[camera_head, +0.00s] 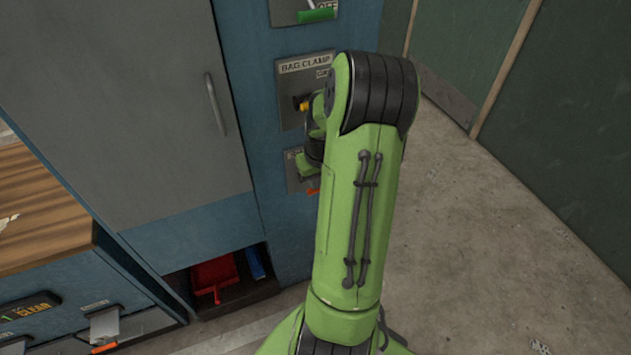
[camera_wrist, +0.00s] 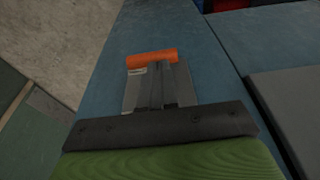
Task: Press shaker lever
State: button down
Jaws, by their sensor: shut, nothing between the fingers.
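The shaker lever, with an orange handle (camera_wrist: 152,58), stands on a small metal plate (camera_wrist: 131,93) on the blue cabinet face. The orange handle also shows in the head view (camera_head: 313,191), low on the blue column; its label is mostly hidden by my arm. My gripper (camera_wrist: 162,72) is shut and empty. Its fingertips are right at the orange handle in the wrist view; I cannot tell whether they touch it. In the head view my arm hides most of the gripper.
Above on the column are a bag clamp panel (camera_head: 291,118) with a yellow handle and a panel with a green handle (camera_head: 318,14). A grey cabinet door (camera_head: 140,110) is left. A red bin (camera_head: 214,273) sits in a low recess. Floor at right (camera_head: 480,230) is clear.

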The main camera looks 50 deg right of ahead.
dwell(0.4)
jog(key=shift+s+a+f, duration=0.1)
jog(key=shift+s+f, duration=0.1)
jog(key=shift+f, duration=0.05)
jog(key=shift+s+a+f+b, duration=0.1)
jog(key=shift+f+b, duration=0.05)
jog(key=shift+b, duration=0.2)
notch_tip(320, 180, down, 8)
jog(key=s+a+b, duration=0.1)
jog(key=s+b, duration=0.1)
jog(key=b, duration=0.4)
jog(key=shift+r, duration=0.25)
dwell(1.2)
